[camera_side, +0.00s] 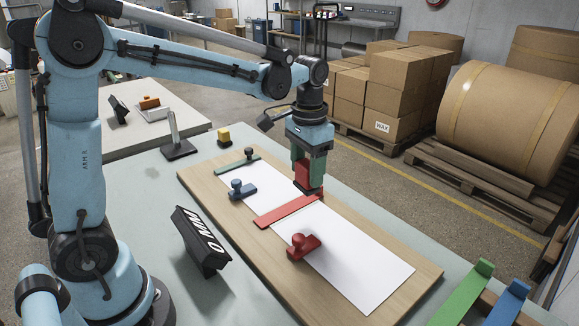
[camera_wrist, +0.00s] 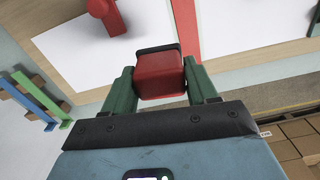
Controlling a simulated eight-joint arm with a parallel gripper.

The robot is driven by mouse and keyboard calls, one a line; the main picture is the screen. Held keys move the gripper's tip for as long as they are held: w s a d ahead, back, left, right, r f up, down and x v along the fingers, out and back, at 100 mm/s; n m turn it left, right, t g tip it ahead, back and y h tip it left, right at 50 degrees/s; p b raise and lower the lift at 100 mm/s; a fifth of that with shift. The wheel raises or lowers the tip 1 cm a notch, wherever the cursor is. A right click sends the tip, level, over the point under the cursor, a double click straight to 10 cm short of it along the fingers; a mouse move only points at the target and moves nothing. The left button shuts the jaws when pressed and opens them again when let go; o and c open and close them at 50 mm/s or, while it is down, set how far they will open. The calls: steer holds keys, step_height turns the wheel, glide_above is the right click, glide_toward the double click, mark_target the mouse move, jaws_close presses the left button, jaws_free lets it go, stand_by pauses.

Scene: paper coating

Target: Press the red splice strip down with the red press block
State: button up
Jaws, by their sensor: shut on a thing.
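The red splice strip (camera_side: 285,212) lies across the board where two white sheets meet. It also shows in the wrist view (camera_wrist: 184,28), running up behind the block. My gripper (camera_side: 309,172) is shut on the red press block (camera_side: 302,174), which has a dark pad underneath. In the wrist view the block (camera_wrist: 160,76) sits between my green fingers (camera_wrist: 162,85). The block is at the right end of the strip in the side view, close to its surface; I cannot tell whether the pad touches it.
A red knobbed weight (camera_side: 303,246) sits on the near sheet (camera_side: 352,260); a blue one (camera_side: 241,190) and a green one (camera_side: 248,154) stand farther back. A dark lettered stand (camera_side: 203,243) is left of the wooden board (camera_side: 425,277). Green (camera_side: 462,296) and blue (camera_side: 507,304) strips are at lower right.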

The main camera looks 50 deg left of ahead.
glide_above(290, 207)
steer(key=shift+f, duration=4.2)
steer(key=shift+c, duration=0.4)
steer(key=shift+s+f, duration=0.1)
steer(key=shift+s, duration=2.7)
steer(key=shift+w, duration=5.6)
steer(key=shift+s, duration=2.8)
step_height(290, 207, up, 8)
